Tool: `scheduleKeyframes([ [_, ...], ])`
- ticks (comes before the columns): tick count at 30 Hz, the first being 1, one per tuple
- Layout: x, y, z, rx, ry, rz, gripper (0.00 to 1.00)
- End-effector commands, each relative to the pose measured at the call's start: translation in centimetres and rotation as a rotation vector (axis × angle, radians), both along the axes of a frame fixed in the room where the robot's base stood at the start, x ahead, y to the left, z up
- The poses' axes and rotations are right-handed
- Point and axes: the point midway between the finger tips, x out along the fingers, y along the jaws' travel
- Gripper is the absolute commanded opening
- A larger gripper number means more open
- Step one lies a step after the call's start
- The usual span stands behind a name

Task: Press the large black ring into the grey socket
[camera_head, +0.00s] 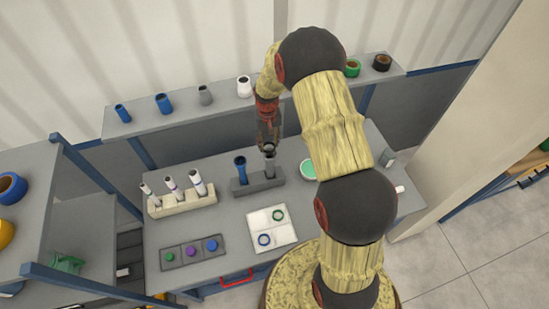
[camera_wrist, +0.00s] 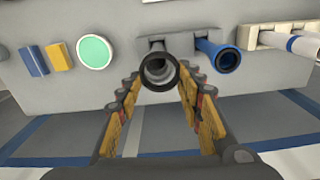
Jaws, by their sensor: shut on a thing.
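The large black ring (camera_wrist: 161,86) is between the fingertips of my gripper (camera_wrist: 160,80), which is shut on it. In the wrist view the ring lies in line with the mouth of the grey socket (camera_wrist: 157,66). I cannot tell whether it is seated or only touching. In the head view my gripper (camera_head: 268,143) points down just above the upright grey socket (camera_head: 270,167), and the ring is too small to make out there. The socket stands in a dark grey block (camera_head: 257,186) next to a blue pipe (camera_head: 240,170).
White pipes stand in a beige rack (camera_head: 183,204) to the left. A white tray (camera_head: 270,238) with rings and a dark tray (camera_head: 191,264) with coloured pieces lie in front. A green disc (camera_head: 307,169) is to the right. A shelf (camera_head: 225,103) with several fittings runs behind.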

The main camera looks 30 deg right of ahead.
Motion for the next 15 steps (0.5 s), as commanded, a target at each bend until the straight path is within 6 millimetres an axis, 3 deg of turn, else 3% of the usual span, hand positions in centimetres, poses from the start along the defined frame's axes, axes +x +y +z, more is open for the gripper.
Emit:
scheduleKeyframes([
  [6, 2.3, -0.5, 1.6, 0.0, 0.0, -0.009, 0.24],
  [15, 2.0, -0.4, 0.9, 0.0, 0.001, -0.018, 0.24],
])
